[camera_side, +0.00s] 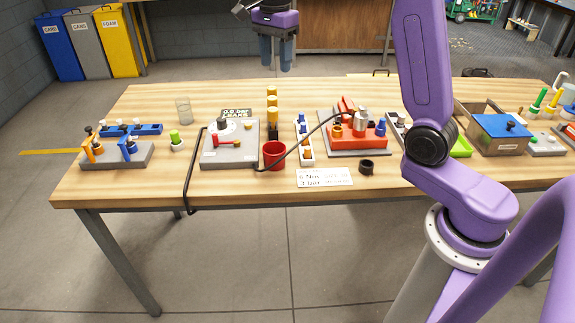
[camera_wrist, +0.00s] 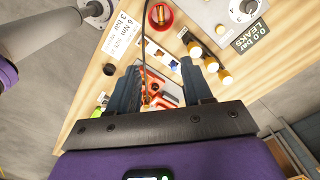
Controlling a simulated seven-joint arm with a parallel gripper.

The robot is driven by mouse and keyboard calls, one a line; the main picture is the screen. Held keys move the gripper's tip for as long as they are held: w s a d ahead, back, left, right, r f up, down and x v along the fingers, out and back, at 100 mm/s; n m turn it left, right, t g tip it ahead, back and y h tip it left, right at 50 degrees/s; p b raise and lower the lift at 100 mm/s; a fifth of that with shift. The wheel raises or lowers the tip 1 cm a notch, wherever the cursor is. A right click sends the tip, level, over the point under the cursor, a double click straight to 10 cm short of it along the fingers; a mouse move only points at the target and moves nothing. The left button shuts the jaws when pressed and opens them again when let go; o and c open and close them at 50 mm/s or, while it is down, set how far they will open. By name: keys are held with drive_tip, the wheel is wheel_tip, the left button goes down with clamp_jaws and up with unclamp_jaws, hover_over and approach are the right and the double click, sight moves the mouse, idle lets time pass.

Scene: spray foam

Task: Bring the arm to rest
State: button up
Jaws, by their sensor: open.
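My gripper (camera_side: 276,62) is at the top of the side view, raised well above the far part of the workbench (camera_side: 110,183). Its two dark blue-grey fingers point down and are apart. In the wrist view my gripper (camera_wrist: 162,82) shows both fingers spread with nothing held between them. The red and grey fixture (camera_side: 372,139) is seen between the fingers from above in the wrist view, well below them. My gripper touches nothing that I can see.
A grey gauge panel (camera_side: 219,153) with a black hose stands near a red cup (camera_side: 274,155). Yellow-topped cylinders (camera_side: 272,112) stand behind the cup. A blue-lidded box (camera_side: 500,126) is at right. A black ring (camera_side: 366,167) lies near the front edge. Air around my gripper is clear.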

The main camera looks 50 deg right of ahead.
drive_tip(key=s+a+f+n, duration=0.2)
drive_tip(key=s+a+n, duration=0.3)
drive_tip(key=s+n, duration=0.2)
drive_tip(key=s+a+f+n, duration=0.2)
drive_tip(key=s+a+n, duration=0.2)
drive_tip(key=s+n, duration=0.35)
drive_tip(key=s+d+f+n, duration=0.1)
drive_tip(key=s+f+n, duration=0.2)
drive_tip(key=s+n, duration=0.4)
drive_tip(key=s+d+f+n, duration=0.1)
drive_tip(key=s+f+n, duration=0.2)
drive_tip(key=s+n, duration=0.5)
drive_tip(key=s, duration=0.5)
drive_tip(key=shift+d, duration=0.15)
